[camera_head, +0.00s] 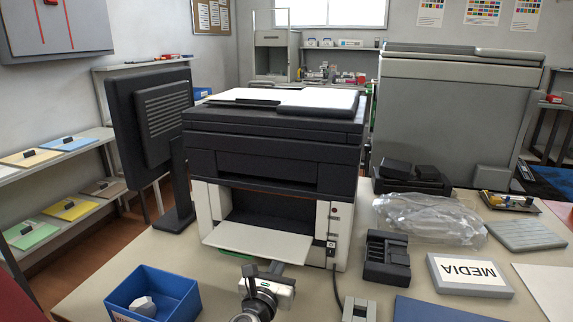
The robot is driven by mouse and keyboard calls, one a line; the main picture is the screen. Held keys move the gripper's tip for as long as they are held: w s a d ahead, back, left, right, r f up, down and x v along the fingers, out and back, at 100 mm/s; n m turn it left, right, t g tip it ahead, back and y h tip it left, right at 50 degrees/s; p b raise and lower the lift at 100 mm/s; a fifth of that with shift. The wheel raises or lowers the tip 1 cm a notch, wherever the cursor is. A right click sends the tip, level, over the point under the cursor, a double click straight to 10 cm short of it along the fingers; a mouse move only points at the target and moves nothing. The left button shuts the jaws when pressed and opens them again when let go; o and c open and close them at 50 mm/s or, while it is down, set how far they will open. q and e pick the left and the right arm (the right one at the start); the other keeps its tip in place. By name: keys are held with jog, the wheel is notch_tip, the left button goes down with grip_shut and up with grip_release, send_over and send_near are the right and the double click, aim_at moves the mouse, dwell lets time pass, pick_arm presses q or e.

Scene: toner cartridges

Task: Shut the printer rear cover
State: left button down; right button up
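The printer (275,145) stands on the desk in the middle of the view, dark on top with white lower sides. Its light cover (257,241) hangs down and outward, open, in front of a dark cavity (265,207). One gripper (262,270), which I take to be my left, is at the bottom centre, just below the cover's near edge. Its dark fingers point toward the cover. I cannot tell whether they touch it or how far apart they are. My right gripper is not in view.
A blue bin (153,294) with a pale lump stands at the lower left. A monitor (150,115) stands left of the printer. A black holder (386,259), a clear plastic bag (430,218) and a MEDIA box (469,275) lie to the right.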

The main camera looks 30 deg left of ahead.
pick_arm(q)
jog(key=shift+r, duration=0.1)
jog(key=shift+w+r+p, duration=0.2)
jog(key=shift+r+p, duration=1.05)
jog(key=shift+r, duration=0.05)
jog(key=shift+w+a+r+p, duration=0.1)
jog(key=shift+w+r+p, duration=0.2)
jog(key=shift+r+p, duration=0.25)
jog(key=shift+w+a+r+p, duration=0.1)
jog(key=shift+w+r+p, duration=0.15)
jog(key=shift+r+p, duration=0.25)
jog(key=shift+w, duration=0.1)
